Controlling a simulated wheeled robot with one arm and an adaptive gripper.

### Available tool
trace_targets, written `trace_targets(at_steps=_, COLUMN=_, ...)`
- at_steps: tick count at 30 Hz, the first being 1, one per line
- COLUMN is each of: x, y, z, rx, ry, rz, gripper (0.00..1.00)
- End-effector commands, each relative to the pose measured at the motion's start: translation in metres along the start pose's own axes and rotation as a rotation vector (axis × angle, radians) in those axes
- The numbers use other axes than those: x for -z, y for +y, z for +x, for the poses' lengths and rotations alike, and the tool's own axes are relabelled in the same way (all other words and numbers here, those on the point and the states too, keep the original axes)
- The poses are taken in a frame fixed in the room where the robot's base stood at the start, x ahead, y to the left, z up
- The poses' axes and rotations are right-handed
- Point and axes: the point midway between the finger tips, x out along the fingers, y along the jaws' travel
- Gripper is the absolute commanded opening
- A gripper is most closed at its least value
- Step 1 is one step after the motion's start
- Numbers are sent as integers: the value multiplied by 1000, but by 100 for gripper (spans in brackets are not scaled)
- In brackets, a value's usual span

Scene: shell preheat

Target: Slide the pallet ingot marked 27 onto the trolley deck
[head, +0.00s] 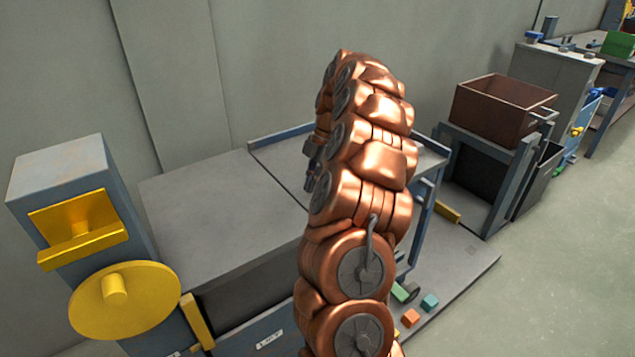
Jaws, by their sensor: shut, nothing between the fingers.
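The trolley deck (275,152) is a grey surface with a raised blue rim, right of a grey bench top and partly behind my arm. My copper arm rises through the middle of the head view and bends over near the top. A small dark part of my gripper (312,174) shows at the arm's left edge, above the deck. It is shut and empty, and its fingertips are mostly hidden by the arm. I see no ingot marked 27 and no pallet that I can make out. Part of the deck is hidden behind the arm.
A grey bench (215,205) adjoins the deck at left. A blue-grey machine with a yellow wheel (125,300) stands front left. A brown bin (503,103) sits on a stand at right. Small coloured blocks (411,317) lie low beside my arm. Floor at far right is clear.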

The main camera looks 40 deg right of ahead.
Motion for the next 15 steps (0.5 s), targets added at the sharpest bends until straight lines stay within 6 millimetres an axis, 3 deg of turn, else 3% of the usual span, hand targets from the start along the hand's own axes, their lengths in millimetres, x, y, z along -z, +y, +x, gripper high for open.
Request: trace_targets(at_steps=15, x=1, y=0, z=-38, rx=0, ry=0, rz=0, gripper=0)
